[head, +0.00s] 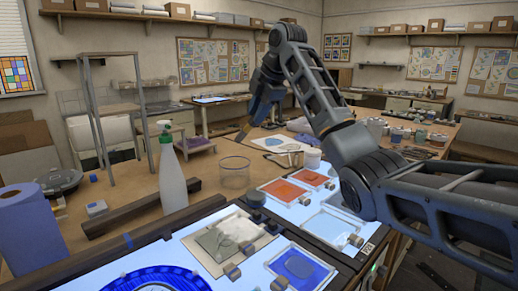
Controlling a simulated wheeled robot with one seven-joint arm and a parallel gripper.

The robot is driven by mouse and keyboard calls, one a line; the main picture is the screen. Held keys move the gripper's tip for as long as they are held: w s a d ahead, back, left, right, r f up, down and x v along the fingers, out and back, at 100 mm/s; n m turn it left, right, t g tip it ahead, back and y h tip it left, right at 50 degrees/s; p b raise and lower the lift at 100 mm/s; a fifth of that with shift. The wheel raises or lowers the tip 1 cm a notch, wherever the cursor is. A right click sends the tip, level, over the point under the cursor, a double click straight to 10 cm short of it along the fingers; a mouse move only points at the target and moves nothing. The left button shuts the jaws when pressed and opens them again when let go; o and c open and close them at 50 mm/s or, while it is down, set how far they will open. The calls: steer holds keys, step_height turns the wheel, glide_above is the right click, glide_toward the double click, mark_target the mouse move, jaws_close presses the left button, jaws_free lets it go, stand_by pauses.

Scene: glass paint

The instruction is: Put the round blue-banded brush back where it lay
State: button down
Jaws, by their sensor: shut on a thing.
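My gripper (254,117) is at upper middle in the head view, raised above the table and pointing down to the left. It is shut on a thin brush (243,134), whose brownish lower end shows below the fingers. The rest of the brush is hidden by the gripper or too small to make out, and I cannot see a blue band. The brush end appears above and behind the clear glass jar (235,174), apart from it. I cannot pick out the place where the brush lay.
A white spray bottle (171,178) stands left of the jar. The lit panel in front bears framed glass with orange (284,190) and blue (301,265) paint. A white pot (312,159) stands behind it. A blue paper roll (32,228) stands at far left.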

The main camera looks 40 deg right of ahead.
steer(key=m+t+y, duration=0.1)
steer(key=m, duration=0.3)
steer(key=shift+f+t, duration=0.1)
steer(key=shift+t, duration=0.3)
steer(key=m+t+y, duration=0.1)
steer(key=m+t, duration=0.1)
steer(key=m, duration=0.2)
steer(key=m+t, duration=0.1)
steer(key=m, duration=0.1)
steer(key=m+t, duration=0.1)
steer(key=m, duration=0.2)
steer(key=shift+t, duration=0.3)
steer(key=m+t+h, duration=0.1)
steer(key=m, duration=0.2)
